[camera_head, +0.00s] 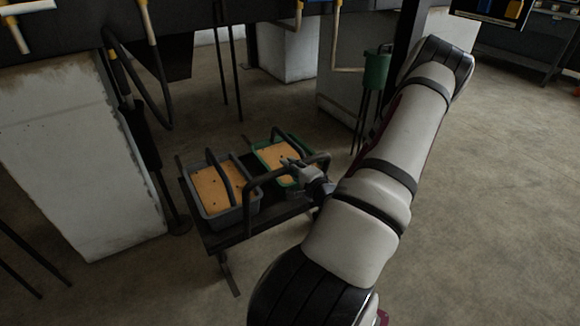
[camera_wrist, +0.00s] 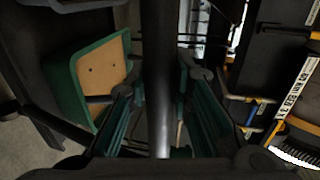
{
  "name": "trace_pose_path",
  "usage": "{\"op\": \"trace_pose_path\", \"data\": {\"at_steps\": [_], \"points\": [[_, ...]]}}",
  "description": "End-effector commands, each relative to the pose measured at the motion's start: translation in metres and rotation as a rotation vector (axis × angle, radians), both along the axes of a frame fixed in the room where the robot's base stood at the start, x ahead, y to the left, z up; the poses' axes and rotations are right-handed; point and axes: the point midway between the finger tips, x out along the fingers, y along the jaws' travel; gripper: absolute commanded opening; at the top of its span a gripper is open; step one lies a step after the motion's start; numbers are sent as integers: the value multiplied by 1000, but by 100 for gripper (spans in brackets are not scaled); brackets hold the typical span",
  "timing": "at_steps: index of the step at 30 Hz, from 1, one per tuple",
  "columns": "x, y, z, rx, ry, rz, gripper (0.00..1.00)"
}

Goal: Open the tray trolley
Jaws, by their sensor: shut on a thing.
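The tray trolley (camera_head: 240,236) is a low dark frame on the floor, left of my arm in the head view. It bears a grey tray (camera_head: 207,213) and a green tray (camera_head: 262,157), both with flat tan insides. A dark arched handle bar (camera_head: 258,183) rises on its near right side. My gripper (camera_head: 303,173) is at this bar. In the wrist view the bar (camera_wrist: 160,110) runs between the two fingers of my gripper (camera_wrist: 160,88), which is shut on it. The green tray (camera_wrist: 62,88) shows left of the fingers. The trolley's lower right part is hidden behind my arm.
A stained pale block (camera_head: 75,150) stands left of the trolley, and a second pale block (camera_head: 285,50) is behind. A green container on thin legs (camera_head: 377,72) stands beyond my gripper. Dark pipes hang at upper left. The concrete floor in front of the trolley is clear.

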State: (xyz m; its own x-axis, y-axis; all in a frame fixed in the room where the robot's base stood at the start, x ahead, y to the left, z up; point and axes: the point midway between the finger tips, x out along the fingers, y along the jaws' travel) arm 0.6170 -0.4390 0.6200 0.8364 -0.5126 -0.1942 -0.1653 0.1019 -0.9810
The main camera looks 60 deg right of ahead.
Motion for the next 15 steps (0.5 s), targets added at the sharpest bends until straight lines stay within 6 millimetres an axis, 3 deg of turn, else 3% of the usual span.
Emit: {"op": "trace_pose_path", "data": {"at_steps": [3,4,6,15], "points": [[-1,0,-2,3,4,0,0],[-1,0,-2,3,4,0,25],[-1,0,-2,3,4,0,41],[0,0,-1,1,2,0,41]]}}
